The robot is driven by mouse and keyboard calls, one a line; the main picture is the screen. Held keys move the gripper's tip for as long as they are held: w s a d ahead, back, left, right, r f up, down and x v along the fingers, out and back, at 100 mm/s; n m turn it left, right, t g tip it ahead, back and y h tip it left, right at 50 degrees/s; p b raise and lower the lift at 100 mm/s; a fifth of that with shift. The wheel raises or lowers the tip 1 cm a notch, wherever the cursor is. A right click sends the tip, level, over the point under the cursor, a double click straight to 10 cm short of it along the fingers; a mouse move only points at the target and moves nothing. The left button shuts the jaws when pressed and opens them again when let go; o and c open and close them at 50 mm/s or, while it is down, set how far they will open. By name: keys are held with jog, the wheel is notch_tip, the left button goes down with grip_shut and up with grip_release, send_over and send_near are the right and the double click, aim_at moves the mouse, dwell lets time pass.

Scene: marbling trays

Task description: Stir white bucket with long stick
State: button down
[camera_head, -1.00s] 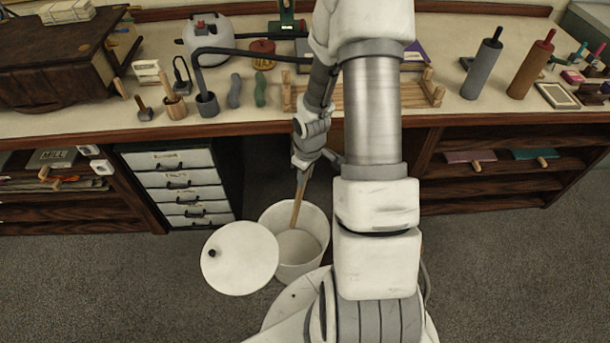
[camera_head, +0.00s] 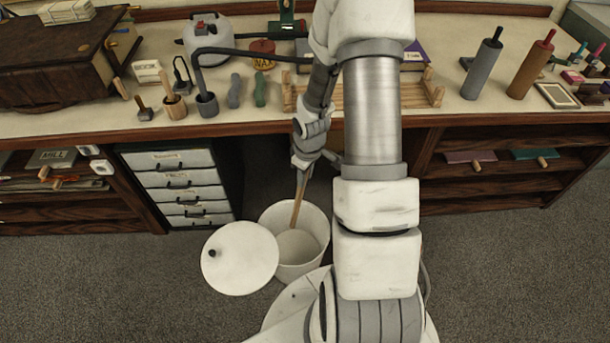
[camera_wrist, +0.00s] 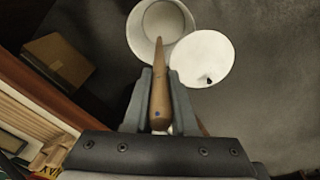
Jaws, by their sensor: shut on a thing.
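The white bucket (camera_head: 314,226) stands open on the floor in front of the bench, with pale contents inside. It also shows at the top of the wrist view (camera_wrist: 137,32). The long wooden stick (camera_head: 297,212) slants down into the bucket, its lower end at the pale contents. My gripper (camera_head: 304,164) is above the bucket and shut on the stick's upper part. In the wrist view the stick (camera_wrist: 160,85) lies between the two fingers (camera_wrist: 160,100). The white lid (camera_head: 240,258) with a dark knob lies beside the bucket, overlapping its left side in the head view.
The wooden workbench (camera_head: 240,112) stands behind the bucket, with a drawer unit (camera_head: 178,188) to the left and shelves (camera_head: 500,172) to the right. Rollers, pots and tools crowd the bench top. The carpet (camera_head: 100,280) at the front left is clear.

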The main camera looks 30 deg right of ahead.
jog(key=shift+r+p, duration=2.05)
jog(key=shift+r, duration=0.45)
jog(key=shift+a, duration=0.1)
